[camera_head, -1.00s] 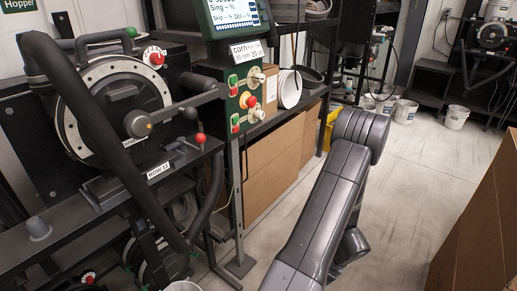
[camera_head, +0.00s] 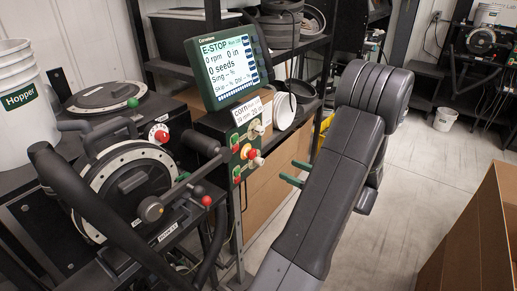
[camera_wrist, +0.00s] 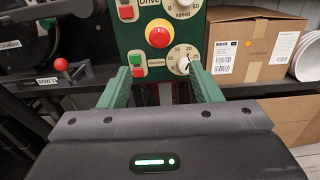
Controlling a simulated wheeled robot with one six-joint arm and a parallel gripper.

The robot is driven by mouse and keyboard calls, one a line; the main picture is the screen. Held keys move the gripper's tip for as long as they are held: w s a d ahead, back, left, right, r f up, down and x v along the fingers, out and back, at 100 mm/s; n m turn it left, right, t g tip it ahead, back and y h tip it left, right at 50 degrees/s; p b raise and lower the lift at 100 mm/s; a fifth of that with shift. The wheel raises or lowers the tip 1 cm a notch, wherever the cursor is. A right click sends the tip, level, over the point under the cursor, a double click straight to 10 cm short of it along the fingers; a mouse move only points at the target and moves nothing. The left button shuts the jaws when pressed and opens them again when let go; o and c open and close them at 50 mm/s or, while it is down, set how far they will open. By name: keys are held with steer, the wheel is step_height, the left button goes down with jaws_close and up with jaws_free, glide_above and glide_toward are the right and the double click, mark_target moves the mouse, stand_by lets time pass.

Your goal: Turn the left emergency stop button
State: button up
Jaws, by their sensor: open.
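A red emergency stop button on a yellow base sits on the green control panel (camera_head: 236,140), left of my gripper in the head view. The red button (camera_wrist: 159,35) is near the top middle of the wrist view, beyond and above my fingertips. My gripper (camera_head: 297,172) shows two green fingers pointing left toward the panel. In the wrist view my gripper (camera_wrist: 160,72) is open, with nothing between the fingers, and stands apart from the button.
A monitor (camera_head: 228,62) reading E-STOP stands above the panel. White dials (camera_wrist: 183,63) and red-green switches (camera_wrist: 136,64) surround the button. The seed meter (camera_head: 125,190) with its red-knobbed lever is at left. Cardboard boxes (camera_wrist: 246,50) stand right of the panel.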

mark_target(255, 155)
steer(key=p+x, duration=0.2)
steer(key=x, duration=1.1)
steer(key=shift+w+a+f+p, duration=0.1)
steer(key=shift+a+p, duration=0.1)
steer(key=shift+p, duration=0.1)
steer(key=c, duration=1)
